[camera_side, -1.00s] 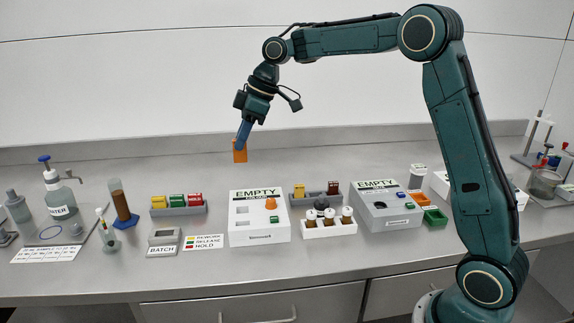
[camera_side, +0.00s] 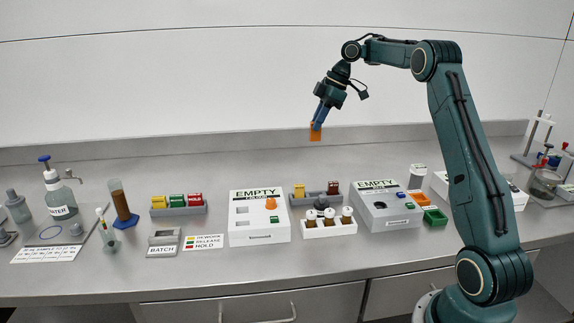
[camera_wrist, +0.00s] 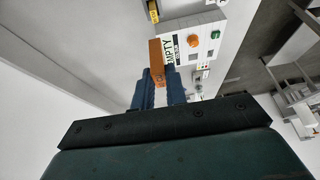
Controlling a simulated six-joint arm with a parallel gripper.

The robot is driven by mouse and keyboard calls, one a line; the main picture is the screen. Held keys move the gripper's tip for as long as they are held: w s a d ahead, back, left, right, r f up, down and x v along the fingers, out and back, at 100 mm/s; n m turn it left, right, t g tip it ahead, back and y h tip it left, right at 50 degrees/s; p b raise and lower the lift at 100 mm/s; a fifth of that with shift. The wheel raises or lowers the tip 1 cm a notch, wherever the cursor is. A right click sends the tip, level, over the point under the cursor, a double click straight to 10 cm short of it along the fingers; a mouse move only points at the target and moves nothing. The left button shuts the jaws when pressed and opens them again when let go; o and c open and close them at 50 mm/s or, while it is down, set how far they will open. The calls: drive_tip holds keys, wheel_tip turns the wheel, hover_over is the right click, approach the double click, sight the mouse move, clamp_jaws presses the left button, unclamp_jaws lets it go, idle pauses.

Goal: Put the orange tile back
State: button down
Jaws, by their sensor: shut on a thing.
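The orange tile (camera_side: 315,132) is held upright in my gripper (camera_side: 319,123), high above the bench in the side view. My gripper is shut on it, and the tile hangs below the fingertips, touching nothing else. In the wrist view the orange tile (camera_wrist: 156,60) shows between the blue fingers of my gripper (camera_wrist: 157,77).
A white box marked EMPTY (camera_side: 258,235) stands mid-bench with an orange knob (camera_side: 271,203). A grey rack (camera_side: 313,199) holds yellow and dark red blocks. Capped vials (camera_side: 330,229) stand in front. Another rack (camera_side: 180,210) is at left. The back of the bench is clear.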

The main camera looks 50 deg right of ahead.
drive_tip(key=shift+s+d+f, duration=0.1)
drive_tip(key=shift+s+d, duration=0.25)
drive_tip(key=shift+d, duration=0.2)
wheel_tip(320, 180, down, 16)
idle(0.6)
drive_tip(key=shift+f, duration=1.95)
drive_tip(key=shift+f, duration=0.15)
